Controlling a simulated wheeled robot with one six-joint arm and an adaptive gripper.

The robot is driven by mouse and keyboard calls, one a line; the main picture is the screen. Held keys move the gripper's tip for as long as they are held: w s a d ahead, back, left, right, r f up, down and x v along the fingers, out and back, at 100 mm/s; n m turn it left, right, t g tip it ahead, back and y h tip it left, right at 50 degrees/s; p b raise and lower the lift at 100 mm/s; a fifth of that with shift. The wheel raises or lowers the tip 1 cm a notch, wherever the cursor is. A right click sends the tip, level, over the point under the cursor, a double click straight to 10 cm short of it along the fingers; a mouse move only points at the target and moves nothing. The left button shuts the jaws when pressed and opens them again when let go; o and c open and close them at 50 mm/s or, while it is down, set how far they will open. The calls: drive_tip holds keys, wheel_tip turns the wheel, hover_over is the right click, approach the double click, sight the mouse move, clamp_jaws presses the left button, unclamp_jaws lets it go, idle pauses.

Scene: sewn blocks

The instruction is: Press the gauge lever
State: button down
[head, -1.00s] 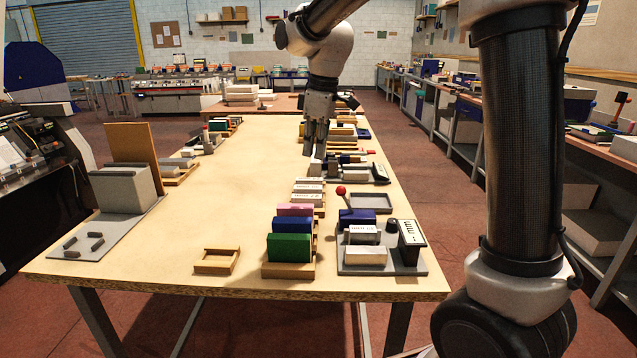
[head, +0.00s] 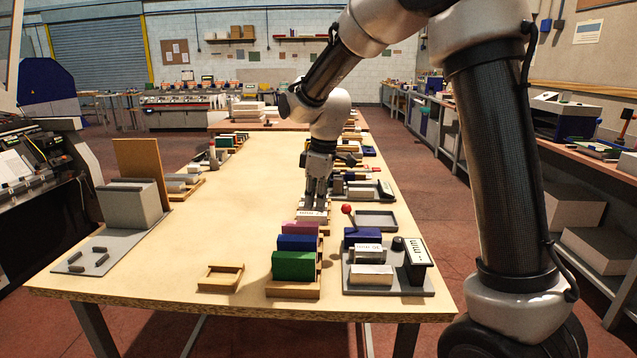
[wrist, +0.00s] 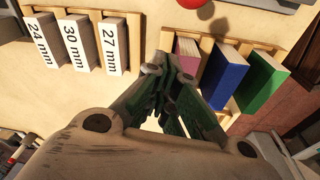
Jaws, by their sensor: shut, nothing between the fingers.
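The gauge (head: 388,283) stands at the table's near right on a grey plate, with a blue block, pale blocks and a tilted white scale panel (head: 416,252). Its lever ends in a red ball knob (head: 347,209), standing up at the back left of the plate. The red knob also shows at the top edge of the wrist view (wrist: 192,3). My gripper (head: 314,205) points down, shut and empty, left of the knob and apart from it. In the wrist view its fingertips (wrist: 165,70) are beside the pink block (wrist: 187,49).
A wooden rack (head: 293,292) holds pink, blue and green blocks just left of the gauge. White blocks marked 24, 30 and 27 mm (wrist: 77,43) lie beyond the pink block. A small wooden tray (head: 220,278) sits farther left. The table's middle is clear.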

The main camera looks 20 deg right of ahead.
drive_tip(key=shift+s+d+r, duration=0.1)
drive_tip(key=shift+s+d, duration=0.4)
drive_tip(key=shift+d, duration=0.35)
drive_tip(key=shift+s+d+r, duration=0.1)
drive_tip(key=shift+s+d, duration=0.35)
drive_tip(key=shift+d, duration=0.4)
drive_tip(key=shift+d, duration=0.1)
drive_tip(key=shift+s+d+r+y, duration=0.1)
drive_tip(key=shift+d+r+y, duration=0.1)
drive_tip(key=shift+y, duration=0.1)
drive_tip(key=shift+d+r, duration=0.15)
drive_tip(key=s+d+r+t+y, duration=0.1)
drive_tip(key=s+d+t+y, duration=0.2)
drive_tip(key=d+y, duration=0.5)
drive_tip(key=shift+d+r+y, duration=0.25)
drive_tip(key=shift+d+y, duration=0.05)
drive_tip(key=shift+y, duration=0.1)
